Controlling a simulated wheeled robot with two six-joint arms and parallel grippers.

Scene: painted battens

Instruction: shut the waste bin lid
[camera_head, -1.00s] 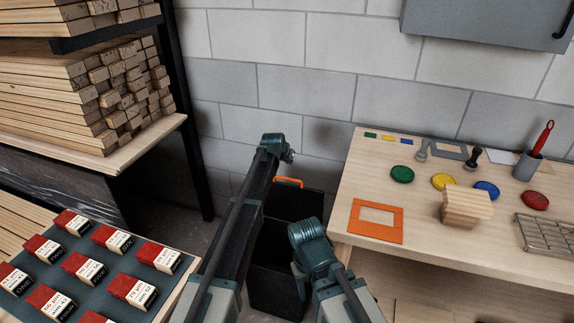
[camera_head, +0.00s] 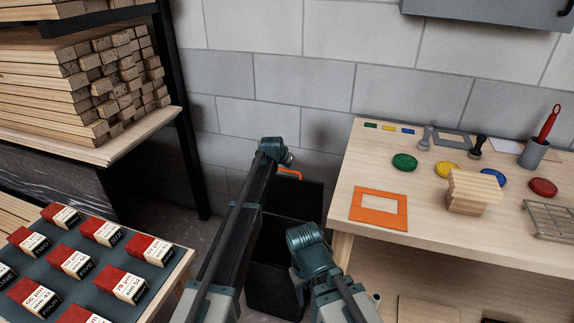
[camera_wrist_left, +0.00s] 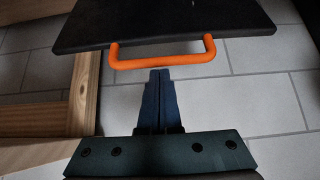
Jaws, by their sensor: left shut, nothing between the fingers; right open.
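The black waste bin (camera_head: 275,293) stands on the floor between the shelving and the workbench. Its lid (camera_head: 302,202) is up, leaning near the wall, with an orange handle (camera_head: 290,173) at its top edge. In the left wrist view the dark lid (camera_wrist_left: 165,25) and the orange handle (camera_wrist_left: 165,62) are close ahead. My left gripper (camera_wrist_left: 160,75) is shut and empty, its fingertips just at or below the handle's bar; I cannot tell if they touch. In the head view its fingers are hidden behind my arm. My right gripper is open, over the bin's right side, mostly hidden by its arm.
The workbench (camera_head: 440,225) on the right holds an orange frame (camera_head: 379,220), coloured discs and wood blocks. Stacked battens (camera_head: 90,85) fill the shelf at left. Red-and-white boxes (camera_head: 75,262) stand on a tray at lower left. The gap around the bin is narrow.

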